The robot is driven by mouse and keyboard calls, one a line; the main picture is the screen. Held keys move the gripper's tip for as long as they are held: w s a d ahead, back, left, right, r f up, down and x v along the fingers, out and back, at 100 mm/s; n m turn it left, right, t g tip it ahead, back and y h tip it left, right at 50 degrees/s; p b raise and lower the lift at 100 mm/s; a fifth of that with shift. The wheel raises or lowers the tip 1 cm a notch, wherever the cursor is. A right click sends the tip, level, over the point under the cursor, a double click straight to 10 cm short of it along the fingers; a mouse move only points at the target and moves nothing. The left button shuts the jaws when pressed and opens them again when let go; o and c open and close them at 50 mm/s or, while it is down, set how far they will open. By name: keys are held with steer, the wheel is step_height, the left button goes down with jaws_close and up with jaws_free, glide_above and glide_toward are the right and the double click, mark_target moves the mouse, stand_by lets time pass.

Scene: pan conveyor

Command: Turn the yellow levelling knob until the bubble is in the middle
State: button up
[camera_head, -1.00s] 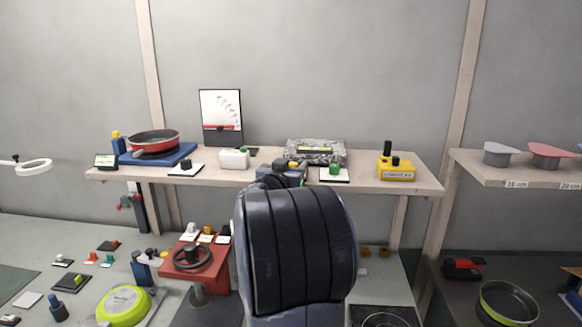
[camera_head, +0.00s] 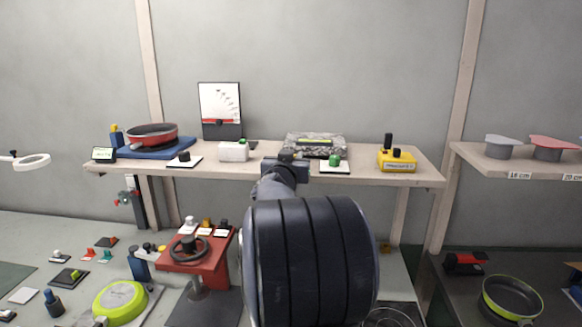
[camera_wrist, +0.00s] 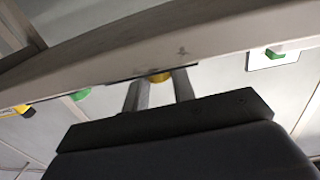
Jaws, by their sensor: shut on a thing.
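A speckled grey granite plate (camera_head: 299,146) lies on the shelf, with a level on it. Its yellow-green vial (camera_head: 315,141) shows, but the bubble is too small to make out. My gripper (camera_head: 287,162) is at the plate's front left corner and hides the knob in the head view. In the wrist view a bit of the yellow levelling knob (camera_wrist: 160,76) shows between the two fingers of my gripper (camera_wrist: 159,90), which are shut on it. Most of the knob is hidden behind a pale edge there.
A green knob (camera_head: 335,159) on a white plate stands close right of my gripper. A white box (camera_head: 233,152) is to the left, and a yellow box (camera_head: 397,162) with black knobs is farther right.

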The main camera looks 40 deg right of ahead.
steer(key=n+t+b, duration=0.1)
steer(key=b, duration=0.1)
steer(key=shift+s+y+b, duration=0.1)
steer(key=shift+y+b, duration=0.2)
steer(key=shift+y, duration=0.1)
steer(key=shift+n, duration=0.3)
steer(key=o, duration=1)
steer(key=v, duration=1)
steer(key=shift+s+a+p, duration=0.15)
steer(key=shift+s+p, duration=0.25)
